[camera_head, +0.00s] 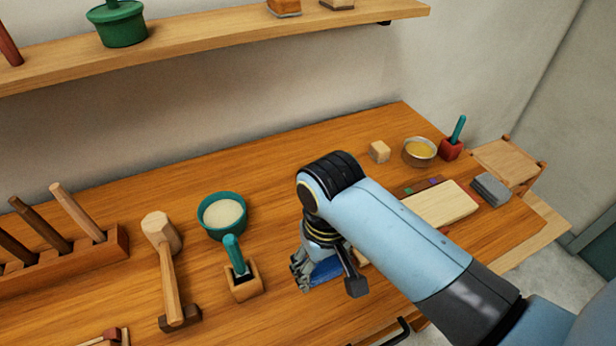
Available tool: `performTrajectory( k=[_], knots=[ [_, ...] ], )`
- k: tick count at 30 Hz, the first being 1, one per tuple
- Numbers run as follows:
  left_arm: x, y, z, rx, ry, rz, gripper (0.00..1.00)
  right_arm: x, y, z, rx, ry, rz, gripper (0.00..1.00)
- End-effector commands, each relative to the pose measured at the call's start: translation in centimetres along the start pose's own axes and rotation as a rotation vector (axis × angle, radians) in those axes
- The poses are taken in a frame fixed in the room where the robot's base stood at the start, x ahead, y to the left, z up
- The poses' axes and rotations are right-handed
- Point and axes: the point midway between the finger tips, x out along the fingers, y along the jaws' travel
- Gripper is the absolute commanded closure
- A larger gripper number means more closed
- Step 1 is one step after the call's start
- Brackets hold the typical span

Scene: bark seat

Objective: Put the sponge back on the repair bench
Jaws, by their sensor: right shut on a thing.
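My right gripper (327,277) is low over the repair bench (290,160), near its front edge, with its fingers pointing down. It is shut on a blue thing (325,271), which looks like the sponge. The gripper and arm hide part of it, and I cannot tell whether it touches the bench top. The bench is a long orange-brown wooden top. My left gripper is not in view.
Left of my right gripper stand a small wooden holder (243,284) with a teal handle, a green bowl (222,215) and a mallet (167,260). A pale board (440,204), grey sheets (491,190) and a metal bowl (419,151) are to the right. A shelf (210,41) overhangs the back.

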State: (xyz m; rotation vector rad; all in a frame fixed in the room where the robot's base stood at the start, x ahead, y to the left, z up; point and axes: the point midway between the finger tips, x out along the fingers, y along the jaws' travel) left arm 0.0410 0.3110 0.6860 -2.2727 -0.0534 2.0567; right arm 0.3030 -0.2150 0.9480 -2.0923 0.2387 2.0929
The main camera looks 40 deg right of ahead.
Motion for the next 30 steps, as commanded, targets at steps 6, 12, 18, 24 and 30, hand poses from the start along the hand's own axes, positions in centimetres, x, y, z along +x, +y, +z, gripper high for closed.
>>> performTrajectory(
  k=[6,12,18,24,30],
  knots=[
    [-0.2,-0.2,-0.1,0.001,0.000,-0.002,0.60,1.5,-2.3,-0.7,-0.001,0.000,0.000,0.60],
    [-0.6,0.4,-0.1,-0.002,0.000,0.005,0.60,4.1,-2.4,-0.7,-0.002,-0.001,0.002,0.60],
    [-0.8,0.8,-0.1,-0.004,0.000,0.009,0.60,5.6,-2.4,-0.7,-0.001,0.001,0.001,0.60],
    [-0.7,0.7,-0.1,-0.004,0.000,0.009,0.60,5.6,-2.3,-0.7,0.000,0.001,0.001,0.60],
    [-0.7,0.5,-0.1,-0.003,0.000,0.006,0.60,5.8,-2.3,-0.7,0.000,0.001,0.001,0.23]
  ],
)
